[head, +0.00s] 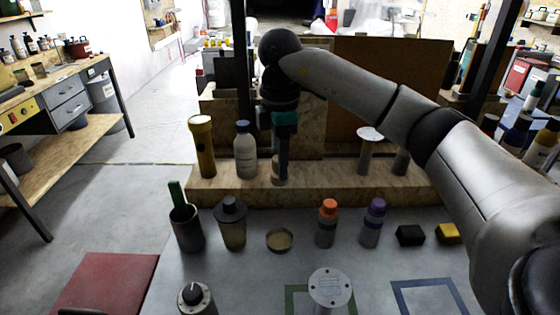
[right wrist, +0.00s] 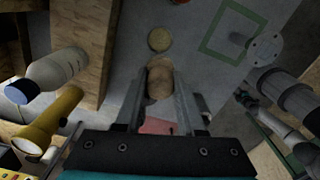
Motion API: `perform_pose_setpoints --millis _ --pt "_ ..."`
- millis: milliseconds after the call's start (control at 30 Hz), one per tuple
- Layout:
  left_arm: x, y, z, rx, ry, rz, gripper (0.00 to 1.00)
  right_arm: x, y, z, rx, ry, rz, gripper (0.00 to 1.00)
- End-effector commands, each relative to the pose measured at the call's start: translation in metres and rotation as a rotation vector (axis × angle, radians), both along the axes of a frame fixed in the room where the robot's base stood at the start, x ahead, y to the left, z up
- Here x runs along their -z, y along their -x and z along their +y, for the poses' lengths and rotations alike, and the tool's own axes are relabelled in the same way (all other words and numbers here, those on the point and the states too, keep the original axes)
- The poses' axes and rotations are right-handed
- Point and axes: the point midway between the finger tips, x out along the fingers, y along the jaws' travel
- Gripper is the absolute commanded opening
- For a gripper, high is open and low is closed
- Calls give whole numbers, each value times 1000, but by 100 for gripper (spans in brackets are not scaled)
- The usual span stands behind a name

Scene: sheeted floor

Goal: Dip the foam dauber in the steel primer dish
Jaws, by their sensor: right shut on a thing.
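My right gripper (head: 280,172) points down over the wooden ledge at the middle of the head view. It is shut on a tan, round-ended thing, which I take to be the foam dauber (right wrist: 160,80). In the right wrist view it sits between the two fingers; its lower end is partly lost in shadow in the head view. The primer dish (head: 280,240) is small, round and shallow, with a tan inside. It lies on the grey table in front of the ledge, apart from the gripper, and shows above the dauber in the right wrist view (right wrist: 159,40). My left gripper is not in view.
On the ledge stand a yellow torch (head: 203,148) and a white bottle (head: 245,152), left of my gripper. Beside the dish are a dark-capped jar (head: 231,224) and an orange-capped bottle (head: 327,224). A disc-topped stand (head: 331,287) is nearer.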

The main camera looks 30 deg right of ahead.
Motion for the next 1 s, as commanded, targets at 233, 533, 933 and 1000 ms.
perform_pose_setpoints --millis 233,533,933,1000 --pt "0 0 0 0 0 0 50 0 0 0 -1 0 0 0" --pt "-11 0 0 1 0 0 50 32 -4 2 -187 -5 8 0" --pt "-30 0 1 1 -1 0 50 114 -2 1 -682 -3 4 0" --pt "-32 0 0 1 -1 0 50 122 -1 0 -731 -2 3 0"
